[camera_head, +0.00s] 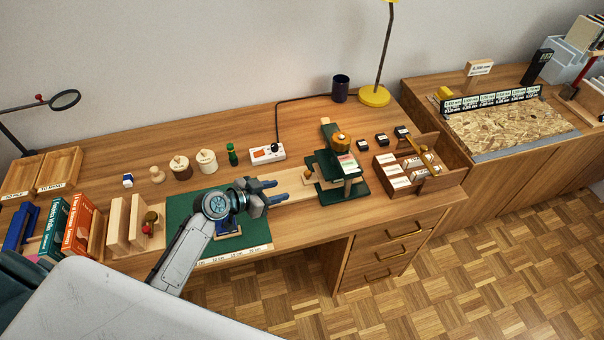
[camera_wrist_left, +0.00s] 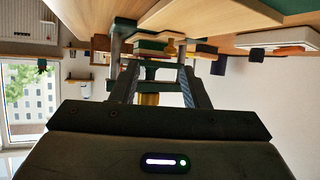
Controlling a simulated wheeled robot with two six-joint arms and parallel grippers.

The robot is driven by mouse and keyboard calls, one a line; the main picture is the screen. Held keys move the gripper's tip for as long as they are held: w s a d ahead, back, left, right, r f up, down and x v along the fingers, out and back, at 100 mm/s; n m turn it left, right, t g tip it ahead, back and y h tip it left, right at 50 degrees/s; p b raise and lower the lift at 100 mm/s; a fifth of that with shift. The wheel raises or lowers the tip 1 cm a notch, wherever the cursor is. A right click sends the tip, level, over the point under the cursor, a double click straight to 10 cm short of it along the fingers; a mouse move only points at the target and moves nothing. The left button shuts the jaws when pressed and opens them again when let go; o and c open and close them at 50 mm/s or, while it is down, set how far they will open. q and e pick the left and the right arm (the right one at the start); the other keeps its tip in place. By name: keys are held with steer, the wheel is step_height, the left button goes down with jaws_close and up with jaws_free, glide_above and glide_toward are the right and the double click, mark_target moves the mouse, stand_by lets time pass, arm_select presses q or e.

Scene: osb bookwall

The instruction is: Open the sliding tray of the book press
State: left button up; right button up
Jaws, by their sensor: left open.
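The book press (camera_head: 352,188) is dark green with an orange knob (camera_head: 341,138) on top and stands right of the middle of the desk in the head view. A small wooden knob (camera_head: 308,175) shows at its left side, by a pale wooden board (camera_head: 297,188). I cannot tell how far the sliding tray is out. My left gripper (camera_head: 277,192) is open and empty, left of the press and apart from it, with its fingers pointing toward it. In the left wrist view the press (camera_wrist_left: 150,62) shows between the open fingers (camera_wrist_left: 148,48). My right gripper is not in view.
A green cutting mat (camera_head: 180,208) lies under my left arm. A white power strip (camera_head: 267,153) lies behind the gripper. A wooden divided box (camera_head: 440,183) stands right of the press. Books (camera_head: 78,225) and wooden blocks (camera_head: 118,220) stand at the left.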

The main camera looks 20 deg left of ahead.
mark_target(305, 174)
arm_select(q)
steer(key=shift+w+a+r+t, duration=0.25)
steer(key=shift+w, duration=0.3)
steer(key=shift+w+a+r+t, duration=0.25)
steer(key=shift+w, duration=0.3)
steer(key=shift+w+d, duration=0.25)
steer(key=shift+w, duration=0.05)
steer(key=p+x, duration=0.3)
steer(key=x, duration=0.7)
steer(key=shift+s+f, duration=0.15)
steer(key=shift+s, duration=0.05)
jaws_close()
